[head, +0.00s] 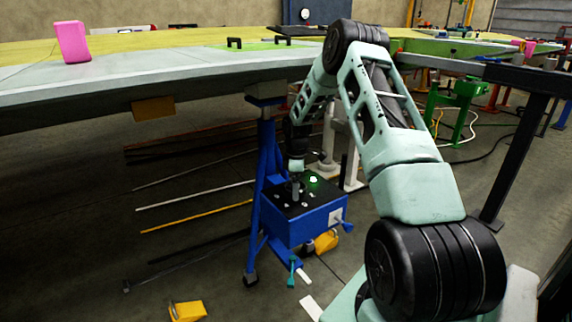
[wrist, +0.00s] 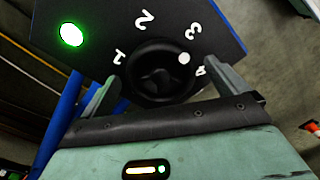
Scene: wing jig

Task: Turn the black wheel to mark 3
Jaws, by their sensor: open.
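The black wheel (wrist: 158,78) sits on the dark panel (wrist: 95,18) in the wrist view, with a white dot (wrist: 184,58) on its upper right rim. The dot points between mark 3 (wrist: 194,31) and mark 4 (wrist: 200,70). Mark 2 (wrist: 145,18) and mark 1 (wrist: 119,57) are on the upper left. My gripper (wrist: 161,77) is open, with one finger on each side of the wheel; I cannot tell whether they touch it. In the head view my gripper (head: 295,168) points down over the blue box (head: 300,226), and the wheel is hard to make out.
A green lamp (wrist: 71,35) glows on the panel, left of mark 1. The box is on a blue stand (head: 265,165) beneath the edge of the large wing panel (head: 180,76). Yellow blocks (head: 187,311) and several rods lie on the floor.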

